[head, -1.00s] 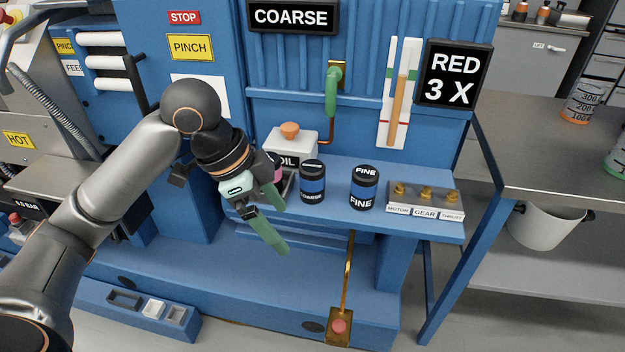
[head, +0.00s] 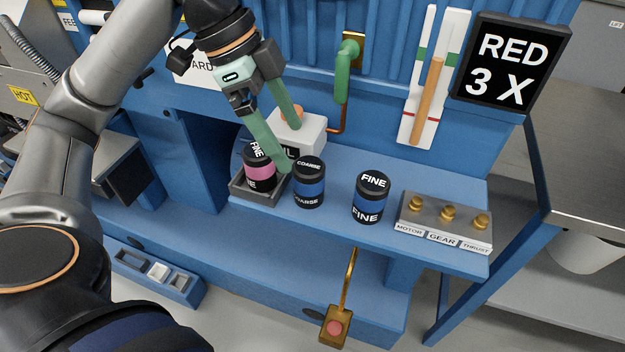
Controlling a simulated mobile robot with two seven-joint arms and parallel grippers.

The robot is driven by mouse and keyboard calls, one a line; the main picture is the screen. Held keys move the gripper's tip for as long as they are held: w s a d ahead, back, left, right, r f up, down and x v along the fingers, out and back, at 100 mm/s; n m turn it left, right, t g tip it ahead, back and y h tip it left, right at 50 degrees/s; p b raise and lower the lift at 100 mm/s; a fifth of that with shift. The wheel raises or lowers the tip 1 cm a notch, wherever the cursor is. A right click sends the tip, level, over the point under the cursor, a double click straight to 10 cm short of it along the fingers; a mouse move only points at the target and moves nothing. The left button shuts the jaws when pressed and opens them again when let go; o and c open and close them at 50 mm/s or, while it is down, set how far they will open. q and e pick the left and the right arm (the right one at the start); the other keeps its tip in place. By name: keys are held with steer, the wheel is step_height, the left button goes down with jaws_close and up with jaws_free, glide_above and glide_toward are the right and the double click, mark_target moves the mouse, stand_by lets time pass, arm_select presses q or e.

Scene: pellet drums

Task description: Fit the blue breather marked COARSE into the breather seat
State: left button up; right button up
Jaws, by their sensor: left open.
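The blue breather marked COARSE (head: 309,185), a black canister with a blue band, stands upright on the blue shelf (head: 335,215). My left gripper (head: 291,147) is open and empty, fingers pointing down, above and slightly left of that breather. One finger overlaps the gap between it and a pink-banded breather marked FINE (head: 259,172). Whether a finger touches anything I cannot tell. The pink breather stands in a square grey tray (head: 242,188) at the shelf's left end. I cannot tell which part is the breather seat. My right gripper is out of view.
A blue-banded FINE breather (head: 370,198) stands right of the COARSE one. A white box with an orange knob (head: 308,130) is behind. A block with brass knobs (head: 443,222) sits at the shelf's right. A green handle (head: 343,80) is on the back wall.

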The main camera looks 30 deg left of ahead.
mark_target(306, 165)
arm_select(q)
steer(key=x, duration=0.2)
steer(key=b+x, duration=0.1)
steer(key=x, duration=0.2)
steer(key=b+x, duration=0.1)
steer(key=x, duration=0.2)
steer(key=shift+w+f, duration=0.2)
steer(key=shift+w, duration=0.15)
steer(key=shift+a, duration=0.1)
jaws_close()
stand_by(0.4)
